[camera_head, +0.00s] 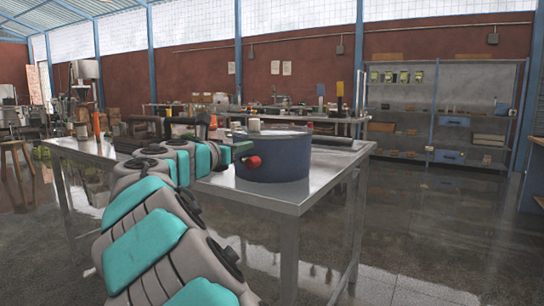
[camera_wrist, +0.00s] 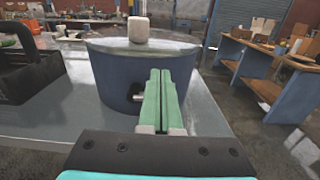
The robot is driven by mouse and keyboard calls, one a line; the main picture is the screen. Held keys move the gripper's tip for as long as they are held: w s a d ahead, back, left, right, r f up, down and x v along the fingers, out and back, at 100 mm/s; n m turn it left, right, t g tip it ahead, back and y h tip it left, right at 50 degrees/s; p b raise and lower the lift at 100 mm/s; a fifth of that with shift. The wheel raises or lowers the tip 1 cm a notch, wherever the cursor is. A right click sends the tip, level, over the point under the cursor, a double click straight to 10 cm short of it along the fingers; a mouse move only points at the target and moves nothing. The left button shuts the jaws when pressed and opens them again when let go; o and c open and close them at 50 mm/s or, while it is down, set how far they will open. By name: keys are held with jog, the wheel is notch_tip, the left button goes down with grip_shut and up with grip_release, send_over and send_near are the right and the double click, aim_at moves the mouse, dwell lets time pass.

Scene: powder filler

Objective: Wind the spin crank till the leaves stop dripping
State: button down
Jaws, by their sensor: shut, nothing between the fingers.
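A round dark blue tub (camera_head: 285,162), which looks like the spinner, stands on the metal table near its front right end. It also shows in the wrist view (camera_wrist: 112,75), with a pale flat lid (camera_wrist: 165,46). No leaves are visible.
The metal table (camera_head: 310,187) is bare at its front right corner. An orange bottle-like thing (camera_head: 97,126) stands farther left. Shelves (camera_head: 445,110) line the back wall.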

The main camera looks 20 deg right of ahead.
jog(key=shift+w+a+r, duration=0.15)
jog(key=shift+w+r, duration=0.05)
jog(key=shift+r, duration=0.7)
jog(key=shift+w+a+r, duration=0.1)
jog(key=shift+w+r, duration=0.05)
jog(key=shift+r, duration=0.35)
jog(key=shift+w+a+r, duration=0.1)
jog(key=shift+r, duration=0.35)
grip_release()
jog(key=v, duration=0.8)
dwell(0.5)
jog(key=shift+s+d+f, duration=0.1)
